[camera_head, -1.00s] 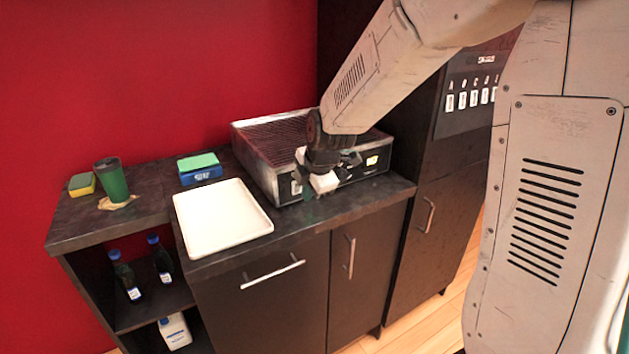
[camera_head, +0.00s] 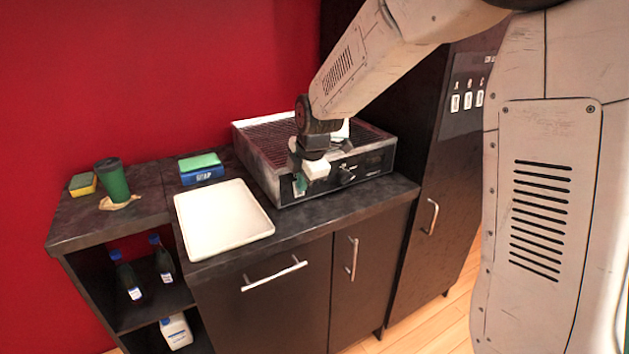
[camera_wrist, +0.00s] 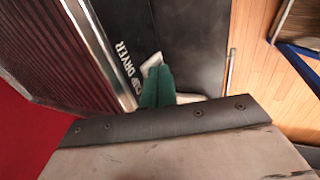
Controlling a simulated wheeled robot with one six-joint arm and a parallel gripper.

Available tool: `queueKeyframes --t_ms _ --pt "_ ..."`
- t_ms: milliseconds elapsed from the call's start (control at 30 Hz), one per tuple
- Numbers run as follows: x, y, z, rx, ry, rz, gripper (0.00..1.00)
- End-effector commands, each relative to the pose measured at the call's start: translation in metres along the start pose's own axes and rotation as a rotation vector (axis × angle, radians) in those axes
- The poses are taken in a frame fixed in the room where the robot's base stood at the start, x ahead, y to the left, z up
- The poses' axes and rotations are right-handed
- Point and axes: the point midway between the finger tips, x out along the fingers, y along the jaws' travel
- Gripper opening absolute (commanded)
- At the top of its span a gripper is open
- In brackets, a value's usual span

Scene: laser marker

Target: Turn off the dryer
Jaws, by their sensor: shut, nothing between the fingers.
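The dryer (camera_head: 262,158) is a metal box with a dark ribbed grille on top, standing on the dark counter. Its black front panel (camera_head: 372,163) has a dark knob (camera_head: 347,176) right of my gripper. In the wrist view the dryer (camera_wrist: 55,50) lies at the left, and its front carries the white word DRYER (camera_wrist: 122,62). My gripper (camera_head: 301,184) is shut and empty, at the left part of the front panel. Its green fingertips (camera_wrist: 157,82) are together, close to the panel beside a small white part (camera_wrist: 151,62). Whether they touch is unclear.
A white tray (camera_head: 222,236) lies on the counter left of the dryer. A tall dark cabinet (camera_head: 430,190) is close on the right. Bottles stand on the shelves below.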

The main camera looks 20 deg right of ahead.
Motion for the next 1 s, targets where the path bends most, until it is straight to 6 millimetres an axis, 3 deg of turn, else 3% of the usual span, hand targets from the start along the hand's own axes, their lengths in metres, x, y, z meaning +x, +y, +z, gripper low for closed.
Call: queueKeyframes --t_ms 1000 --pt "-0.019 0.001 -0.001 -0.002 0.001 0.002 0.00"
